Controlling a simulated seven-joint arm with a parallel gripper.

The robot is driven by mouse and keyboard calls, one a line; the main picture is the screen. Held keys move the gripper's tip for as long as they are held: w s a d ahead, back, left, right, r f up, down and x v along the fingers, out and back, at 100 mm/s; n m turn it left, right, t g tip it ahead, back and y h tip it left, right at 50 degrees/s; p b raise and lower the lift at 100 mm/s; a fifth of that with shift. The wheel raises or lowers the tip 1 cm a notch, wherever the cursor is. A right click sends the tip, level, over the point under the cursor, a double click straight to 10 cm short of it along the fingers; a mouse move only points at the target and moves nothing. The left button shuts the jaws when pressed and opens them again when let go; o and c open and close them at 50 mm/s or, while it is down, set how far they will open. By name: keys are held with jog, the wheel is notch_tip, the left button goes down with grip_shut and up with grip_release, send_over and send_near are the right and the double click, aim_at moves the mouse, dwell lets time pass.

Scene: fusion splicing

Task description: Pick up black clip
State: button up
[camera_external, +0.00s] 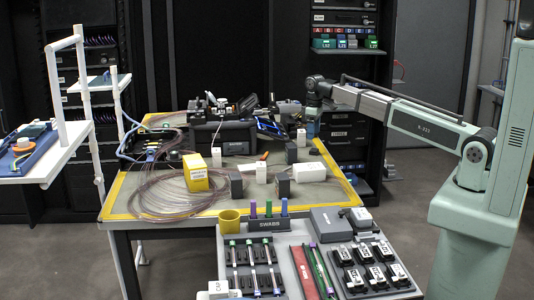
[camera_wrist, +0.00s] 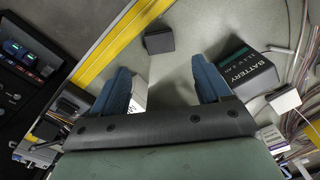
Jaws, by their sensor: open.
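Several black clips (camera_external: 374,274) with white labels sit in rows on the right part of the grey tray (camera_external: 300,236) at the table's front. I cannot tell which one the task means, and none is clearly recognisable in the wrist view. My gripper (camera_external: 312,118) is above the far right part of the table, well away from the tray. In the wrist view my gripper (camera_wrist: 163,78) shows two blue fingers spread apart with nothing held between them. A white block shows partly behind the left finger.
A black block (camera_wrist: 158,40) and a dark battery box (camera_wrist: 247,73) lie on the table near my gripper. Coiled fibres (camera_external: 160,195), a yellow box (camera_external: 195,175) and white boxes (camera_external: 307,172) occupy the mat.

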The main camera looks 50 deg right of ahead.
aim_at(314, 150)
jog(key=shift+s+f, duration=0.15)
jog(key=shift+f, duration=1.75)
jog(key=shift+s+f, duration=0.15)
jog(key=shift+f, duration=1.75)
jog(key=c, duration=1.1)
